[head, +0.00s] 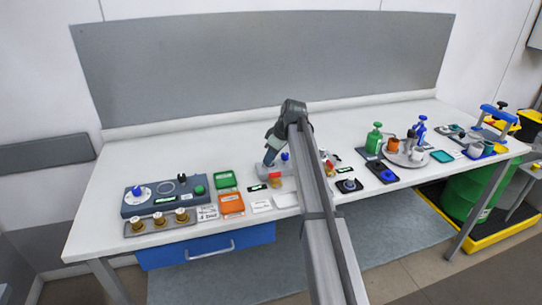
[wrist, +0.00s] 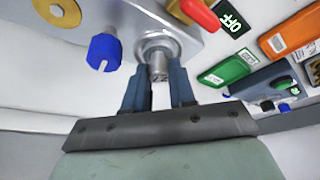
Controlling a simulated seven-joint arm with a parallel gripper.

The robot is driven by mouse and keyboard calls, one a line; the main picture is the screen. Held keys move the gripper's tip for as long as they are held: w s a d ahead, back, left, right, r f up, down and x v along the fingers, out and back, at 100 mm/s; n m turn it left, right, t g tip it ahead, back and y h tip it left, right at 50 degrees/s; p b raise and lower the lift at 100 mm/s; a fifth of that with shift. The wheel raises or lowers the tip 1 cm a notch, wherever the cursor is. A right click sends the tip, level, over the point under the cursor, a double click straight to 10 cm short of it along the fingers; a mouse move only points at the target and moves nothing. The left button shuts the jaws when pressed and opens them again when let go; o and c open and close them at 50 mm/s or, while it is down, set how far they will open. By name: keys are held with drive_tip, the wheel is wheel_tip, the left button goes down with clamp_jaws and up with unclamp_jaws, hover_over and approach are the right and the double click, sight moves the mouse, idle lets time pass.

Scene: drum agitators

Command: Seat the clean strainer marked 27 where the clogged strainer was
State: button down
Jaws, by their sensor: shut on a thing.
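My gripper (wrist: 158,90) is shut on a small grey metal cylinder (wrist: 157,66), which looks like a strainer. Faint marks show on its end, but I cannot read a number. The cylinder lines up with a round metal ring (wrist: 153,42) on a grey block (wrist: 120,15); I cannot tell how deep it sits in it. In the head view my gripper (head: 268,160) is at the grey block (head: 265,171) near the table's middle, partly hidden by my arm. I cannot pick out a clogged strainer.
A blue knob (wrist: 103,50) stands close left of the fingers, and a red handle (wrist: 200,14) lies to the right. Green (head: 224,179) and orange (head: 231,203) boxes lie left of the block. The back of the white table (head: 190,140) is clear.

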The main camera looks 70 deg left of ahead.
idle(0.3)
drive_tip(key=c, duration=0.8)
unclamp_jaws()
drive_tip(key=shift+c, duration=0.2)
drive_tip(key=shift+o, duration=0.3)
drive_tip(key=shift+o, duration=1.3)
drive_tip(key=shift+r, duration=0.2)
drive_tip(key=shift+r, duration=1)
drive_tip(key=shift+r, duration=0.15)
drive_tip(key=shift+r, duration=2.4)
